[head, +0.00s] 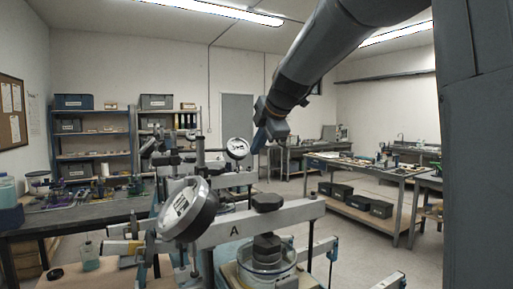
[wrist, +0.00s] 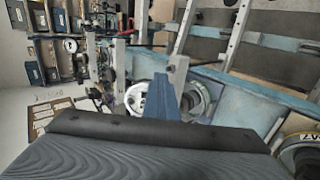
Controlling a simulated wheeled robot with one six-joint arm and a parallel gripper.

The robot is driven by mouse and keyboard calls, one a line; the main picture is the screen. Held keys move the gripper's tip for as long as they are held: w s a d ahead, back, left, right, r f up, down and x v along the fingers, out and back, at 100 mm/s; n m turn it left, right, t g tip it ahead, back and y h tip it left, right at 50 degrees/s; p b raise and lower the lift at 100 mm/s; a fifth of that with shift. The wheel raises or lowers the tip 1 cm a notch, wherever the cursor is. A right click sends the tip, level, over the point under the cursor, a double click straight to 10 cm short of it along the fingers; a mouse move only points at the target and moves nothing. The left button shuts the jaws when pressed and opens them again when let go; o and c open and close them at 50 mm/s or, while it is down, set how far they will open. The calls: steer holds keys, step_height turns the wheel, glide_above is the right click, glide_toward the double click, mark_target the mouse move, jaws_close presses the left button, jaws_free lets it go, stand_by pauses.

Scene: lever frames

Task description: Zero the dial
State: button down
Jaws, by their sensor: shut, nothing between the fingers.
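A large round dial (head: 187,208) with a white face and a dark rim is tilted at the left end of a grey lever beam (head: 240,222) marked A. Its reading is too small to tell. A second white dial (head: 237,148) stands farther back, just left of my gripper (head: 261,140). My gripper is shut and empty, with its blue fingers pointing down, and appears apart from the dials. In the wrist view, the blue fingers (wrist: 163,98) cover part of a white-faced dial (wrist: 142,100). Another dial (wrist: 303,160) is cut off at the lower right.
A cluttered bench (head: 75,217) is on the left and shelves (head: 90,140) are behind. A worktable (head: 370,168) stands at the right. Open floor (head: 345,240) lies between the beam and that table.

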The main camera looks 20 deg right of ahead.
steer(key=shift+w+r, duration=0.15)
steer(key=shift+w, duration=0.1)
steer(key=shift+w+r+b, duration=0.55)
steer(key=shift+r+b, duration=0.15)
steer(key=shift+r, duration=0.05)
steer(key=shift+w+a+r, duration=0.35)
steer(key=shift+w+r, duration=0.25)
stand_by(0.6)
steer(key=shift+w+d+r+b, duration=0.15)
steer(key=shift+w+d+b, duration=0.05)
steer(key=shift+b, duration=0.2)
steer(key=shift+d+v, duration=0.2)
steer(key=shift+v, duration=2.8)
